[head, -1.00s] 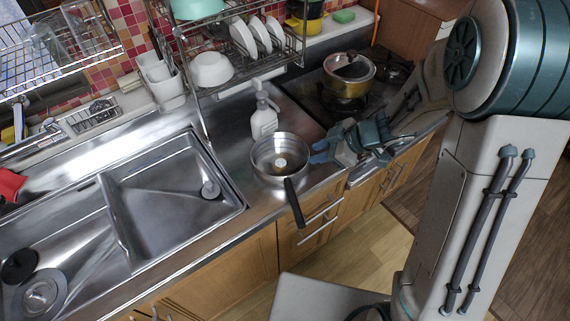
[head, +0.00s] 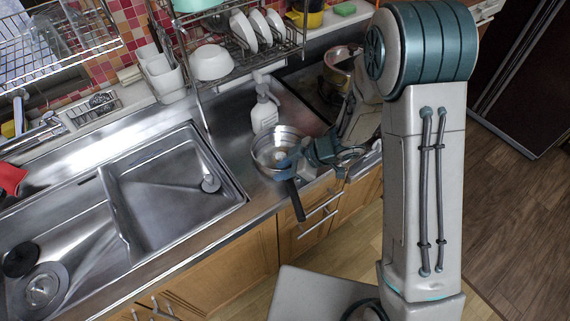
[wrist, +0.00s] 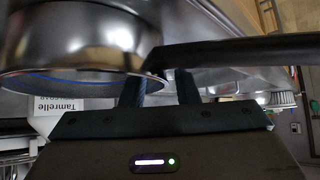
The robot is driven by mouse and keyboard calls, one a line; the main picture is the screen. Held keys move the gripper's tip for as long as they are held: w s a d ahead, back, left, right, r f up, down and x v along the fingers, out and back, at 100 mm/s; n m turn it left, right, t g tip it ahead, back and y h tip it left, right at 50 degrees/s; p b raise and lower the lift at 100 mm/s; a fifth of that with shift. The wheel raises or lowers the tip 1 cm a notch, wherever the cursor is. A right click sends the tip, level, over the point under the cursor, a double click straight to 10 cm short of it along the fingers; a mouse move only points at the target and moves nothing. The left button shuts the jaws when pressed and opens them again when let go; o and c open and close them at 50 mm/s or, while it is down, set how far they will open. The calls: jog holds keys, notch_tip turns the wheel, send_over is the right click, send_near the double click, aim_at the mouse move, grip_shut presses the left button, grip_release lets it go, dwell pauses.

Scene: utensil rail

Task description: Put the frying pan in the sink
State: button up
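The frying pan (head: 267,148) is a shiny metal pan with a black handle (head: 295,200). It stands on the steel counter just right of the sink, its handle pointing toward the front edge. My gripper (head: 298,153) is at the pan's right side and hides part of its rim. In the wrist view the pan (wrist: 80,40) fills the upper left and its handle runs to the right, close to my fingertips (wrist: 162,85). The fingers are apart with a gap between them; nothing is clearly clamped. The sink (head: 165,190) is empty in its right basin.
A white soap bottle (head: 264,115) stands right behind the pan. A pot (head: 340,62) on the stove is partly hidden by my arm. A dish rack (head: 235,75) overhangs the counter's back.

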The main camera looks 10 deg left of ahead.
jog(key=shift+x, duration=1.3)
grip_shut()
jog(key=shift+w+r, duration=0.1)
